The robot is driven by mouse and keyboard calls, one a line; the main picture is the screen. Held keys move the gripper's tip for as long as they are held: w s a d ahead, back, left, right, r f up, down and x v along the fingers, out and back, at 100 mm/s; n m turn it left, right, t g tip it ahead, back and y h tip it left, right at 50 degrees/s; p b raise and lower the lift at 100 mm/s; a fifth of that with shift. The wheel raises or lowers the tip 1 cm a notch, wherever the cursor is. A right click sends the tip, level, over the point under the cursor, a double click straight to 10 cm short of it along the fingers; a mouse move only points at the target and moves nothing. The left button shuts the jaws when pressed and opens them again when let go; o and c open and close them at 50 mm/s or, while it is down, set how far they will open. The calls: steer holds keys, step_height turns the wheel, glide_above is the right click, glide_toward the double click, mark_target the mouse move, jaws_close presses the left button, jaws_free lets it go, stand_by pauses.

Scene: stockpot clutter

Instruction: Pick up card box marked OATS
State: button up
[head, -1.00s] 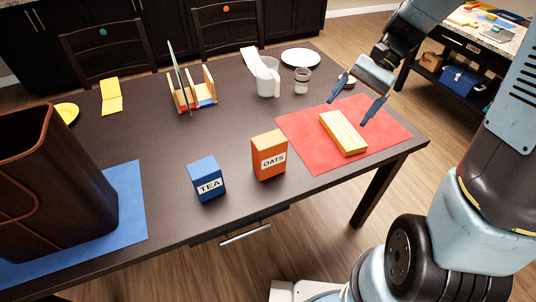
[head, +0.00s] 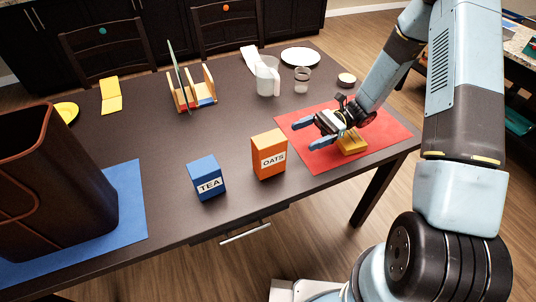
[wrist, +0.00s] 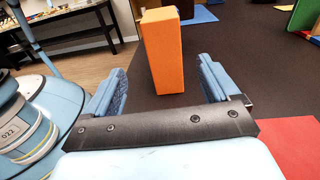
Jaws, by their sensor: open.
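The orange card box marked OATS (head: 269,154) stands upright on the dark table, left of the red mat. My gripper (head: 306,133) is open and empty, to the right of the box, with its fingers pointing left toward it. In the wrist view the orange box (wrist: 163,50) stands ahead, between the two blue fingers (wrist: 161,85) in the picture and a little beyond their tips. The fingers do not appear to touch it. Its label does not show in the wrist view.
A blue TEA box (head: 206,178) stands left of the OATS box. A yellow block (head: 352,142) lies on the red mat (head: 385,130), partly hidden by my gripper. A jug (head: 267,77) and glass (head: 302,80) stand behind. A brown bin (head: 50,190) stands far left.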

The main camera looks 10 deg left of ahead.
steer(key=shift+a+f+m+y, duration=0.3)
steer(key=shift+f, duration=0.15)
glide_toward(255, 153)
steer(key=shift+s+a+f, duration=0.25)
steer(key=shift+a+f, duration=0.2)
steer(key=shift+a, duration=0.05)
steer(key=shift+r+x, duration=0.15)
steer(key=shift+x, duration=1.2)
steer(key=shift+r+x, duration=0.15)
steer(key=shift+x, duration=1.2)
steer(key=shift+d, duration=0.1)
steer(key=shift+c, duration=0.4)
steer(key=c, duration=1)
steer(key=shift+o, duration=0.2)
steer(key=shift+r, duration=0.15)
